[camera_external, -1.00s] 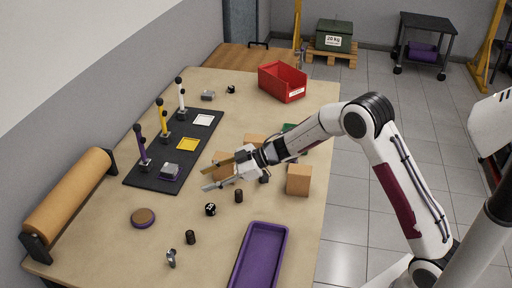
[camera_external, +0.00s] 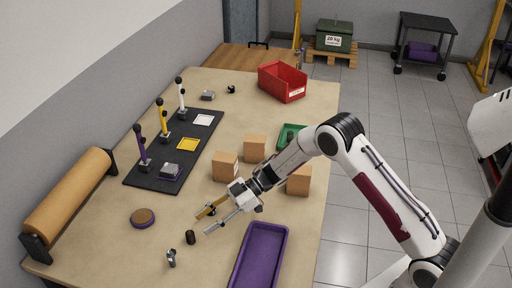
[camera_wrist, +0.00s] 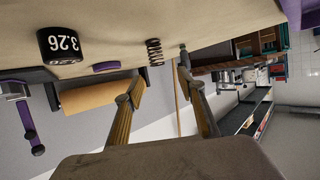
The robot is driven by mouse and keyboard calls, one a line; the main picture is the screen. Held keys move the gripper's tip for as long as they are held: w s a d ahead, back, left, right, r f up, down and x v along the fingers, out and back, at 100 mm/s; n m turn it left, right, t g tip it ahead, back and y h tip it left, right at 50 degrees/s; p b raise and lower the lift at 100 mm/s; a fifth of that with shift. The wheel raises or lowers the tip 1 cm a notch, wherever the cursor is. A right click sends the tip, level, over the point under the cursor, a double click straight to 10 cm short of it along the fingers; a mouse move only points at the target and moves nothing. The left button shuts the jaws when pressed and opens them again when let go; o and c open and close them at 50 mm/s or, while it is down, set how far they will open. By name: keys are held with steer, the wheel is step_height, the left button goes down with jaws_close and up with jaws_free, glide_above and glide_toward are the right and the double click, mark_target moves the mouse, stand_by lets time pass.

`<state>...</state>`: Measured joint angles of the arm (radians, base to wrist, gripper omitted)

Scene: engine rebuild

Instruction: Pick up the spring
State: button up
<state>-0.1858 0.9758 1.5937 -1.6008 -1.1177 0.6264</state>
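The spring is a small dark coil. In the wrist view the spring (camera_wrist: 154,52) stands on the table just beyond my fingertips, roughly between them. In the external view the spring (camera_external: 190,237) shows as a small dark cylinder near the front of the table. My gripper (camera_external: 206,222) is low over the table, just up and to the right of the spring. In the wrist view my gripper (camera_wrist: 160,72) is open with its fingers well apart and nothing between them.
A dark numbered block (camera_wrist: 62,45) is close by. A silver part (camera_external: 171,258) lies in front of the spring, and a round brown-topped disc (camera_external: 143,218) is to the left. A purple tray (camera_external: 284,236) is at right. Cardboard blocks (camera_external: 225,166) stand behind my gripper.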

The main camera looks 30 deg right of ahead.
mark_target(193, 232)
steer(key=shift+x, duration=1.3)
steer(key=shift+d+f+x, duration=0.1)
steer(key=shift+f+x, duration=0.1)
steer(key=shift+x, duration=0.65)
steer(key=shift+d+f+x, duration=0.1)
steer(key=shift+f+x, duration=0.05)
steer(key=shift+x, duration=0.75)
steer(key=shift+f+x, duration=0.2)
steer(key=shift+x, duration=0.65)
steer(key=shift+w, duration=0.1)
jaws_close()
